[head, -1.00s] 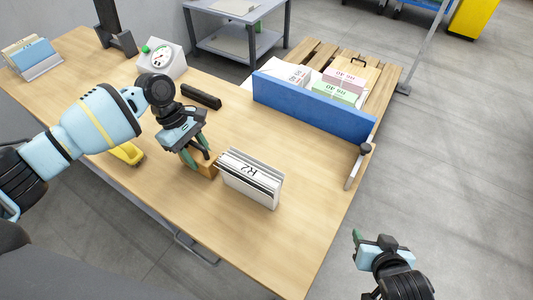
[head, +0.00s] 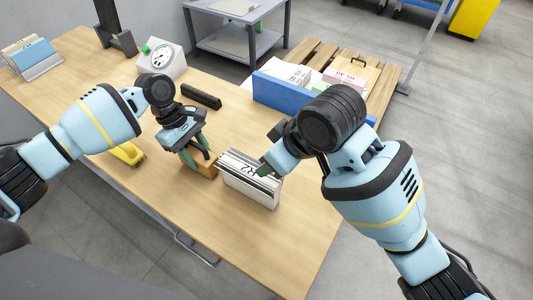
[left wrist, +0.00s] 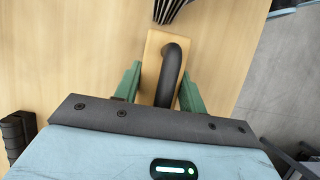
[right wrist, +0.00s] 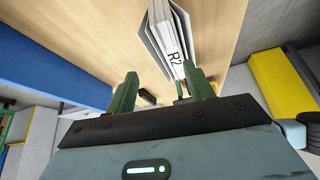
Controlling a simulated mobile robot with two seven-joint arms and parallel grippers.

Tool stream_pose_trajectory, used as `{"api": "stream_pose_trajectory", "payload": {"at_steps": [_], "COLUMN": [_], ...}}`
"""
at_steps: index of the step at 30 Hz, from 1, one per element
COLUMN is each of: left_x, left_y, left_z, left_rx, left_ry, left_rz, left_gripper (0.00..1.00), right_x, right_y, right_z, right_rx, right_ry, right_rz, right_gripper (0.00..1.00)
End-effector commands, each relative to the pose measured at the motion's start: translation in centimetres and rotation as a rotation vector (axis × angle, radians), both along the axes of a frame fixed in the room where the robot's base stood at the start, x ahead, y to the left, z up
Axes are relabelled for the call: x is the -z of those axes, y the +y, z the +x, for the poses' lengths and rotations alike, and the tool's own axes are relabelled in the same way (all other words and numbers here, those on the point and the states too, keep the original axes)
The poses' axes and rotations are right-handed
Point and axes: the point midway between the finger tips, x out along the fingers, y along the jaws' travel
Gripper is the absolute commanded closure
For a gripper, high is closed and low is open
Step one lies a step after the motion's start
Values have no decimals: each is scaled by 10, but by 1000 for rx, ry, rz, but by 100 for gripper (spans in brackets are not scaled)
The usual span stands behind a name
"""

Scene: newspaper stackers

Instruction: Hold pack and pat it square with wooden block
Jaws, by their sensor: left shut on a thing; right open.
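The pack (head: 238,184), labelled R2 and with pale sides, stands on edge on the wooden table. It also shows in the right wrist view (right wrist: 164,38) and, partly, at the top of the left wrist view (left wrist: 172,10). The wooden block (head: 206,170) has a dark curved handle. My left gripper (head: 198,152) is shut on this handle, and the block (left wrist: 153,48) sits close beside the pack's left end. My right gripper (right wrist: 162,80) is open at the pack's right side, its fingers apart and the pack ahead of them. In the head view its arm hides part of the pack.
A blue barrier (head: 283,93) lines the table's far right edge, partly behind my right arm. Bundles (head: 290,74) lie on a pallet beyond it. A dial scale (head: 163,58), a black bar (head: 201,96) and a yellow item (head: 128,154) stand left. The table's near corner is clear.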

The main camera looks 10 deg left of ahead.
Motion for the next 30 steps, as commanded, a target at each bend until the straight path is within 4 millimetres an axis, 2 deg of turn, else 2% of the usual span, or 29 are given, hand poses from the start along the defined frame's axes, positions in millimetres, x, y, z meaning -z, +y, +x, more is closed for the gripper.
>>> {"api": "stream_pose_trajectory", "payload": {"at_steps": [1, 6, 15, 20, 30], "left_x": [-1, -1, -1, -1, -1], "left_y": [0, 0, 0, 0, 0], "left_z": [0, 0, 0, 0, 0], "left_rx": [1, 1, 1, 0, 1], "left_ry": [-1, -1, -1, -1, -1], "left_rz": [0, 0, 0, 0, 0], "left_gripper": [89, 89, 89, 89, 89], "right_x": [-6, -13, -10, 7, 59], "right_y": [7, 15, 17, 24, 44], "right_z": [-2, -9, -10, -8, -1], "right_rx": [-43, -126, -139, -137, -136], "right_ry": [7, 29, 34, 38, 37], "right_rz": [-23, -71, -79, -78, -80], "right_gripper": [47, 47, 47, 47, 47]}}
